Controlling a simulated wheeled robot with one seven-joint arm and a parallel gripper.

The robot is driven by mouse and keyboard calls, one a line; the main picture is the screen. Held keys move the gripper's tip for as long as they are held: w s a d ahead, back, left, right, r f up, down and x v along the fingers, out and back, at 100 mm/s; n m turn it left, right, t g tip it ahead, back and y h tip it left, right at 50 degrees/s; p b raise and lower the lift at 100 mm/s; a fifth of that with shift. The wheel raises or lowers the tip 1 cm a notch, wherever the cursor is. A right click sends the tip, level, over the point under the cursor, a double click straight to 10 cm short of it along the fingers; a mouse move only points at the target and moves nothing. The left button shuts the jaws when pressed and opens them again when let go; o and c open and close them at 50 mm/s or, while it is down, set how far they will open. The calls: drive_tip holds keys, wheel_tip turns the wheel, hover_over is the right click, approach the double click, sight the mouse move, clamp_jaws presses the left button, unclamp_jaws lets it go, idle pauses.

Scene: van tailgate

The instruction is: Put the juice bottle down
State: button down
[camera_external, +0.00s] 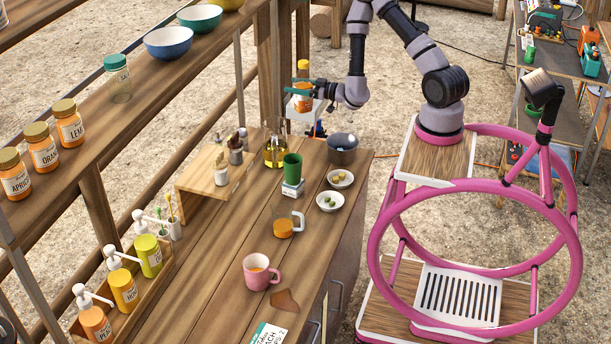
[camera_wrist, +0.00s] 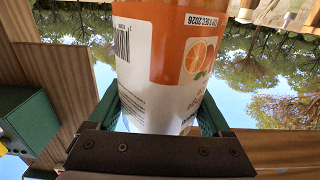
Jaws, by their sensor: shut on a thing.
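The juice bottle (camera_external: 303,88) is orange with a white label and is held upright in the air above the far end of the wooden counter (camera_external: 228,263). My gripper (camera_external: 302,88) is shut around its body, with green fingers on either side. In the wrist view the bottle (camera_wrist: 165,60) fills the middle, showing a barcode, a date and orange pictures. My gripper's green fingers (camera_wrist: 165,112) show at both sides of its lower part. The bottle's base is apart from the counter.
Below stand an oil bottle (camera_external: 275,150), a green cup (camera_external: 292,168) on a small scale, a grey pot (camera_external: 342,148) and two small bowls (camera_external: 330,201). A glass mug (camera_external: 284,222) and pink mug (camera_external: 257,271) are nearer. The counter's left middle is clear. Shelves with jars line the left.

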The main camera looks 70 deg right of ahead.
sight(299, 71)
drive_tip(key=r, duration=0.6)
drive_tip(key=shift+w+a+r, duration=0.1)
drive_tip(key=shift+a+r, duration=0.2)
drive_tip(key=shift+a, duration=0.1)
drive_tip(key=w+a+n+g+y, duration=0.2)
drive_tip(key=a+n+y, duration=0.4)
drive_tip(key=a, duration=2.5)
drive_tip(key=s+a+n+g+y, duration=0.15)
drive_tip(key=s+a, duration=0.35)
drive_tip(key=a, duration=0.5)
drive_tip(key=s+a+n+g+y, duration=0.1)
drive_tip(key=s+a+y, duration=0.2)
drive_tip(key=s+a, duration=0.55)
drive_tip(key=s+a+n+g+y, duration=0.1)
drive_tip(key=s+a+y, duration=0.1)
drive_tip(key=a, duration=1.1)
wheel_tip(299, 71, down, 21)
drive_tip(key=shift+d, duration=0.3)
drive_tip(key=shift+f+m, duration=0.15)
drive_tip(key=shift+m, duration=0.1)
